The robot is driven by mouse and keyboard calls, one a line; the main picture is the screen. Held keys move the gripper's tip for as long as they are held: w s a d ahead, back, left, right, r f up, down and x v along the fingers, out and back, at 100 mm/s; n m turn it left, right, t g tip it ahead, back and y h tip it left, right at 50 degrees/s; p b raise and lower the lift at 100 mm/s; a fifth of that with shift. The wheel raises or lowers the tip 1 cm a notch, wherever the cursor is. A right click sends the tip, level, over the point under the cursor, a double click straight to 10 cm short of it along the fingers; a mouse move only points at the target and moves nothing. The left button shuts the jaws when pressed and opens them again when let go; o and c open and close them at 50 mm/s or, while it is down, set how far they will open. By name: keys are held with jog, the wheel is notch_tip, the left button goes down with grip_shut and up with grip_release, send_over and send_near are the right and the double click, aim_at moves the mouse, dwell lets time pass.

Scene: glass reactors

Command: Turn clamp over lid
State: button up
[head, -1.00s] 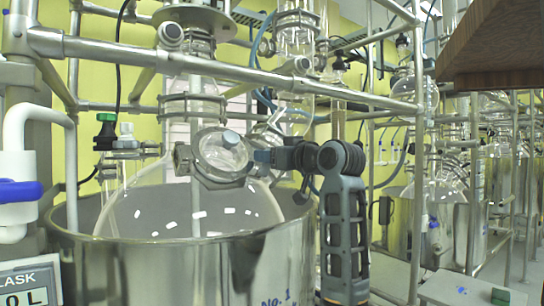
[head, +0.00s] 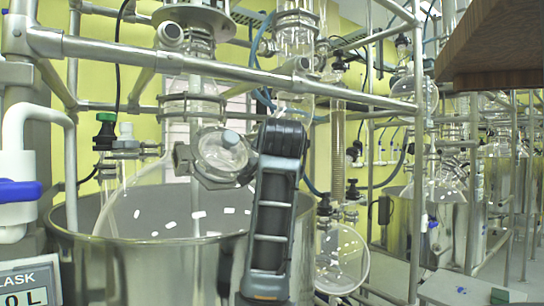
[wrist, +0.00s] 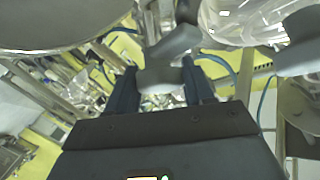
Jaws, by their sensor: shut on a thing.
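The round glass lid (head: 222,152) with a pale knob sits tilted on the side port of the large glass flask (head: 145,215). The grey clamp (head: 184,158) shows at the lid's left and lower edges; its right side is hidden behind my arm in the head view. In the wrist view, my gripper (wrist: 160,78) has its two dark blue fingers on either side of a grey piece, seemingly the clamp's handle. It is shut on this piece. My gripper itself is hidden in the head view.
The flask stands in a wide steel vessel (head: 150,270). A metal pipe frame (head: 200,65) crosses above the lid. A smaller round glass flask (head: 341,258) hangs right of my arm. A brown board (head: 495,50) juts in at upper right.

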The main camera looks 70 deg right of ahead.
jog(key=shift+r+m+g+y, duration=0.1)
jog(key=shift+m+g+y, duration=0.2)
jog(key=shift+m+g, duration=1.6)
jog(key=shift+m, duration=0.6)
jog(key=o, duration=1)
jog(key=b+v, duration=0.1)
jog(key=v, duration=0.6)
jog(key=shift+s+a+b, duration=0.25)
jog(key=shift+a+b, duration=0.05)
jog(key=shift+b, duration=0.1)
